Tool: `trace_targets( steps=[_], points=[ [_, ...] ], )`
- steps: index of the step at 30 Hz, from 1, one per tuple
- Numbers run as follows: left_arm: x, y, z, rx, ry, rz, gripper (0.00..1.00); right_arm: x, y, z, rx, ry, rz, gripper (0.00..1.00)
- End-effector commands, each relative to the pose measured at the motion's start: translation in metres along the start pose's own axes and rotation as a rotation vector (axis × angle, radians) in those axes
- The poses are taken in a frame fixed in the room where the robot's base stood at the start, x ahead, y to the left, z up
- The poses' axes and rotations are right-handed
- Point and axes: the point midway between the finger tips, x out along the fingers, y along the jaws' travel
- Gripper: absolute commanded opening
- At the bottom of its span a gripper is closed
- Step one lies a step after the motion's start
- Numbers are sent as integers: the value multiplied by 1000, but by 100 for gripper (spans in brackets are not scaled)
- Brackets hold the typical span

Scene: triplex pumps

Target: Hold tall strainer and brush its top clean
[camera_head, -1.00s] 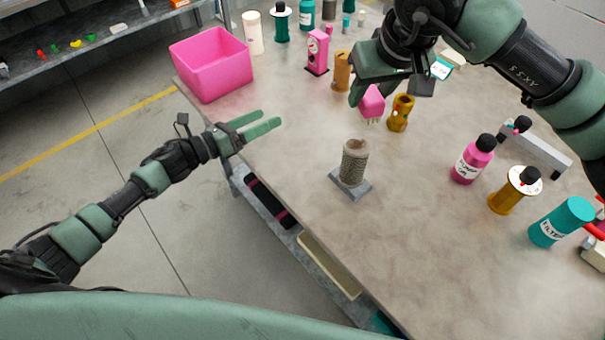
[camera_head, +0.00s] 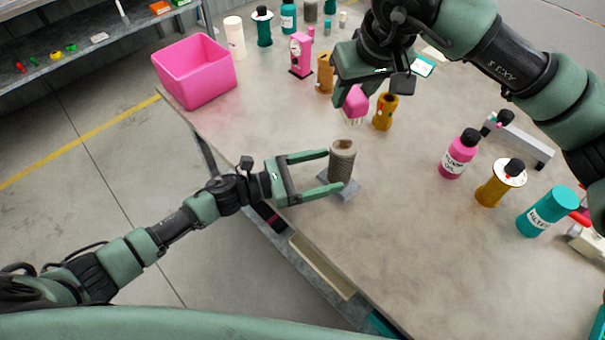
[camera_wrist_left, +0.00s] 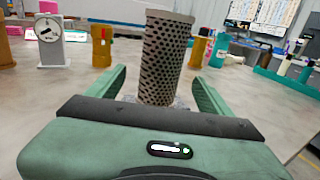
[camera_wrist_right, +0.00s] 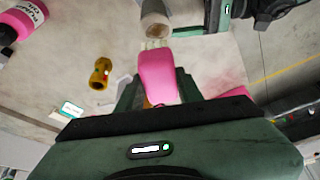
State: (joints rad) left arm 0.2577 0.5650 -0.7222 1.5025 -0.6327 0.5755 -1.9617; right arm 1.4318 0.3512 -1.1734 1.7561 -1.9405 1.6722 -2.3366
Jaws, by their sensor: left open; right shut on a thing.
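The tall strainer (camera_head: 342,160) is a grey perforated cylinder standing upright on a small grey plate (camera_head: 346,190) near the table's front edge. My left gripper (camera_head: 334,171) is open, its fingers level and reaching to either side of the strainer. In the left wrist view the strainer (camera_wrist_left: 164,56) stands between and just beyond the fingertips. My right gripper (camera_head: 352,92) is shut on a pink brush (camera_head: 356,101), bristles pointing down, behind the strainer and above the table. In the right wrist view the brush (camera_wrist_right: 157,76) points its pale bristles toward the strainer (camera_wrist_right: 154,22).
A brass fitting (camera_head: 385,111) stands just right of the brush. A pink bottle (camera_head: 459,155), a yellow spool-like part (camera_head: 500,185) and a teal bottle (camera_head: 553,211) stand at the right. A pink bin (camera_head: 197,72) sits at the back left. The table right of the strainer is clear.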

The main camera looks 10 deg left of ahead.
Motion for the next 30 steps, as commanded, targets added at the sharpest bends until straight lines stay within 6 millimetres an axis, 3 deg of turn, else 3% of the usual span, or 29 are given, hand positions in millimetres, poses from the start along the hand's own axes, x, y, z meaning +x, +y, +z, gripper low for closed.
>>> trace_targets(
  steps=[3,9,20,27,30],
  points=[
    [21,1,1,1,-2,0,81,0,0,0,0,0,0,4],
    [39,0,0,-1,0,1,81,0,0,0,0,0,0,4],
    [43,0,0,-1,1,1,81,0,0,0,0,0,0,4],
    [43,0,0,-1,1,1,14,0,0,0,0,1,0,4],
    [43,0,0,-1,1,1,12,0,0,0,0,0,0,4]
  ],
)
